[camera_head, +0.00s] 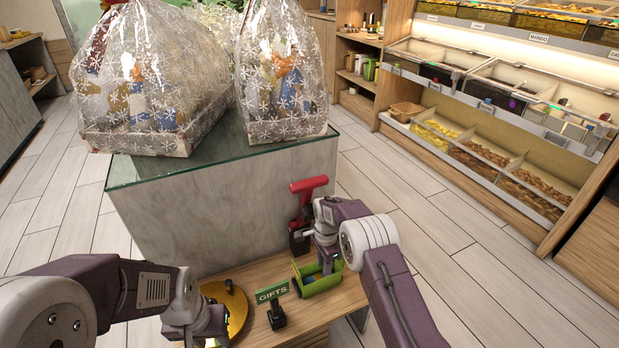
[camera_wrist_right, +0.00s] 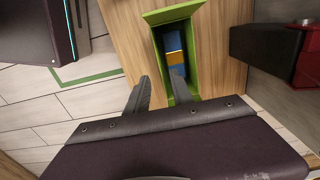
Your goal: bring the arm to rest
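My right arm comes in from the lower right in the head view. Its gripper (camera_head: 327,264) is over the green open box (camera_head: 322,285) on the low wooden table. In the right wrist view the two dark fingers of this gripper (camera_wrist_right: 160,92) stand apart with nothing between them. The green box (camera_wrist_right: 149,18) holds blue and yellow items (camera_wrist_right: 174,52) there. My left gripper (camera_head: 208,335) is low at the bottom left, beside a round yellow object (camera_head: 236,308); its fingertips are not clearly visible.
A "GIFTS" sign (camera_head: 273,292) stands on the low wooden table (camera_head: 346,296). A red-handled tool (camera_head: 309,187) stands behind the green box. Two wrapped hampers (camera_head: 140,90) (camera_head: 283,75) sit on the glass-topped counter (camera_head: 215,155). Food shelves (camera_head: 480,150) line the right. Floor between is clear.

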